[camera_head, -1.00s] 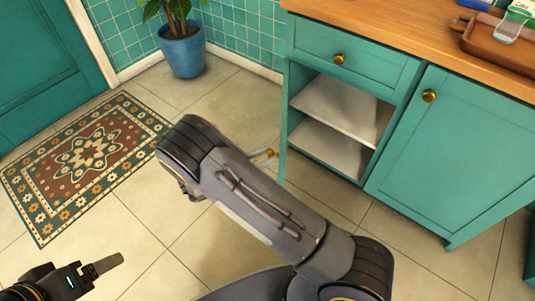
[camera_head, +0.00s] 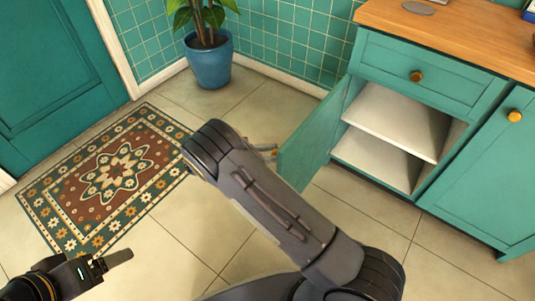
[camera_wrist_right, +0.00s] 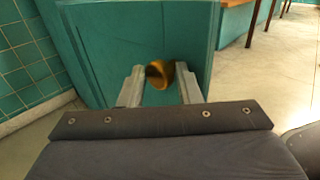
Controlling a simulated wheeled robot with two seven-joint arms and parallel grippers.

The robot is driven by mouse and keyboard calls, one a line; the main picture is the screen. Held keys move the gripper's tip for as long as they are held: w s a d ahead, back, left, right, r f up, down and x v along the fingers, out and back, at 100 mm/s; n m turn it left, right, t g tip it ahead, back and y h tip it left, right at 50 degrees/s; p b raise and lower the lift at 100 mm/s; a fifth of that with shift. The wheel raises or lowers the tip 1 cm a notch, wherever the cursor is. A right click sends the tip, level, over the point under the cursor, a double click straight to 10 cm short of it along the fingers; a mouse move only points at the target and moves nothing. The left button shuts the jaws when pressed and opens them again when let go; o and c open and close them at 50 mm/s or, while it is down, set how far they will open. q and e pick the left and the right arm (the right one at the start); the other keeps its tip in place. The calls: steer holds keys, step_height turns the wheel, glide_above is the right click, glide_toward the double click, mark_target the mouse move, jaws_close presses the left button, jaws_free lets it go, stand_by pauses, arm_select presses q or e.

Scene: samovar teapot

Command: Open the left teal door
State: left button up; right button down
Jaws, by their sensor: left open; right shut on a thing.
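The left teal door (camera_head: 312,143) stands swung open from the cabinet, and the white shelves behind it show. My right arm covers part of the door. In the right wrist view the door (camera_wrist_right: 105,50) fills the middle, with its round brass knob (camera_wrist_right: 158,74) between the fingers of my right gripper (camera_wrist_right: 160,88). The right gripper is shut on the knob; in the head view it is mostly hidden behind my arm. My left gripper (camera_head: 112,261) is open and empty above the floor at lower left, away from the cabinet.
A teal drawer (camera_head: 425,75) sits above the open compartment (camera_head: 393,140). A second, closed teal door (camera_head: 485,165) is to its right. A blue plant pot (camera_head: 208,63) stands by the tiled wall. A patterned rug (camera_head: 110,178) lies at left. The floor between is clear.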

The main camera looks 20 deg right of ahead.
steer(key=shift+w+d+r, duration=0.2)
steer(key=shift+w+d, duration=0.35)
steer(key=shift+d, duration=0.2)
steer(key=c, duration=1.5)
jaws_free()
steer(key=o, duration=0.4)
steer(key=shift+d, duration=0.25)
steer(key=a, duration=0.5)
steer(key=w+a+p, duration=0.1)
steer(key=a, duration=0.2)
steer(key=shift+a+f, duration=0.15)
